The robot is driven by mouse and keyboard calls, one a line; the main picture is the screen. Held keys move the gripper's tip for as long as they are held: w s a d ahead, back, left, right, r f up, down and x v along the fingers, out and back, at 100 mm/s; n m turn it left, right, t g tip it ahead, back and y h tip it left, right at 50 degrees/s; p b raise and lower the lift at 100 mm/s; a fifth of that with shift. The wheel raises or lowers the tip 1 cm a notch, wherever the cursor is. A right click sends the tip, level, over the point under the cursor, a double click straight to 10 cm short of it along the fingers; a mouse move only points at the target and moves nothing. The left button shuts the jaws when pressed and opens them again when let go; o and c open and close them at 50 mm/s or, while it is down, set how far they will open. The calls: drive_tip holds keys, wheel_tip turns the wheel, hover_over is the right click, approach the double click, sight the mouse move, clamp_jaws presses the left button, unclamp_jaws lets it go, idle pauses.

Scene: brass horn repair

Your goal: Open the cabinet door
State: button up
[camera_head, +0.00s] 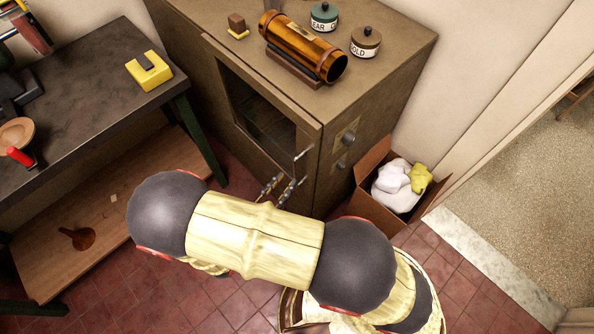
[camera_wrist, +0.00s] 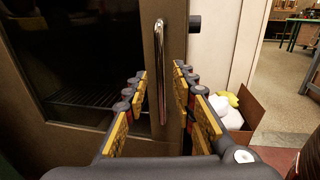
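The brown cabinet (camera_head: 385,75) has a dark-glass door (camera_head: 262,105), which looks shut. In the wrist view the door (camera_wrist: 85,60) fills the left side. Its upright metal handle (camera_wrist: 160,70) is on the door's right edge; it also shows in the head view (camera_head: 303,153). My gripper (camera_wrist: 160,72) is open, with one finger on each side of the handle in the wrist picture. I cannot tell whether either finger touches it. In the head view my gripper (camera_head: 280,187) is at the door front near the handle's lower end, partly hidden by my arm.
A cardboard box (camera_head: 376,205) with white and yellow cloths stands right of the cabinet. A dark workbench (camera_head: 85,55) with a lower wooden shelf is at the left. A copper cylinder (camera_head: 300,48) and two lidded tins rest on the cabinet. Red tiled floor (camera_head: 150,305) lies in front.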

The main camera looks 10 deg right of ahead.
sight(295, 171)
drive_tip(key=b+x, duration=0.1)
drive_tip(key=x, duration=0.5)
drive_tip(key=shift+c, duration=0.9)
drive_tip(key=c, duration=0.4)
clamp_jaws()
